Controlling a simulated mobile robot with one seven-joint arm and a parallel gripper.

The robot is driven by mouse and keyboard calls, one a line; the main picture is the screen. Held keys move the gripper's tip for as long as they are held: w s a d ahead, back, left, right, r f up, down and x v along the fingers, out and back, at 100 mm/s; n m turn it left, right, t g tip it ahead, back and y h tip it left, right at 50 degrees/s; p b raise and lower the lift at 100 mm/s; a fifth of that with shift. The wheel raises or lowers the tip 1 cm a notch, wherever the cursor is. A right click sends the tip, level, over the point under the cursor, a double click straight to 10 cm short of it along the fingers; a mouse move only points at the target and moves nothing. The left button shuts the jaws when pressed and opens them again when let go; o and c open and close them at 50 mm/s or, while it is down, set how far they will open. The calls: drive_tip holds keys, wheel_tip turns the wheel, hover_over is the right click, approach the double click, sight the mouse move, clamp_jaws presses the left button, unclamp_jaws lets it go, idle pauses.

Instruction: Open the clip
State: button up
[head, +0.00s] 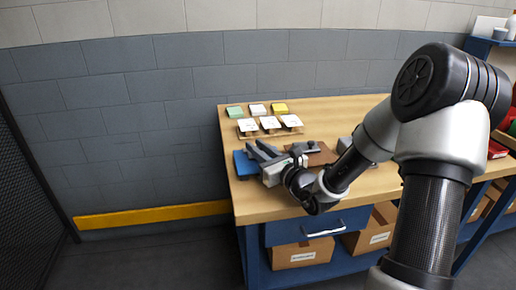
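I cannot make out a clip for certain in the head view. My gripper (257,147) is over the left part of the wooden workbench (370,187), with its two dark fingers pointing to the back left. The fingers look apart, with nothing visible between them. A blue flat piece (243,165) lies just left of my gripper, partly hidden by it. A brown plate (322,156) lies behind my wrist to the right, partly covered. A small grey object (343,144) stands beside the brown plate, partly hidden by my arm.
White cards (270,123) stand on wooden holders behind my gripper. Green (235,112), white (257,109) and yellow-topped (279,108) blocks sit farther back. A blue drawer (320,226) is under the bench, above cardboard boxes (302,254). Blue shelving stands at right.

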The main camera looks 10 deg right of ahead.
clamp_jaws()
drive_tip(key=p, duration=0.2)
drive_tip(key=r+g+p, duration=0.1)
drive_tip(key=p, duration=0.2)
drive_tip(key=shift+w+r, duration=0.15)
drive_tip(key=shift+r, duration=0.15)
drive_tip(key=g+p, duration=0.1)
drive_tip(key=p, duration=0.3)
drive_tip(key=w+r+m+g+h+p, duration=0.1)
drive_tip(key=g+p, duration=0.1)
drive_tip(key=p, duration=0.2)
drive_tip(key=g+p, duration=0.1)
drive_tip(key=p, duration=0.3)
drive_tip(key=w+m+g+p, duration=0.1)
drive_tip(key=g+p, duration=0.1)
drive_tip(key=p, duration=0.2)
drive_tip(key=shift+f+h, duration=0.1)
drive_tip(key=shift+h, duration=0.3)
drive_tip(key=g+p, duration=0.1)
drive_tip(key=p, duration=0.1)
drive_tip(key=shift+w+f+p, duration=0.1)
drive_tip(key=shift+w+p, duration=0.1)
drive_tip(key=shift+p, duration=0.15)
drive_tip(key=shift+f+m+p, duration=0.15)
drive_tip(key=shift+m+p, duration=0.15)
drive_tip(key=shift+p, duration=0.2)
drive_tip(key=shift+w+f, duration=0.1)
drive_tip(key=shift+f, duration=0.05)
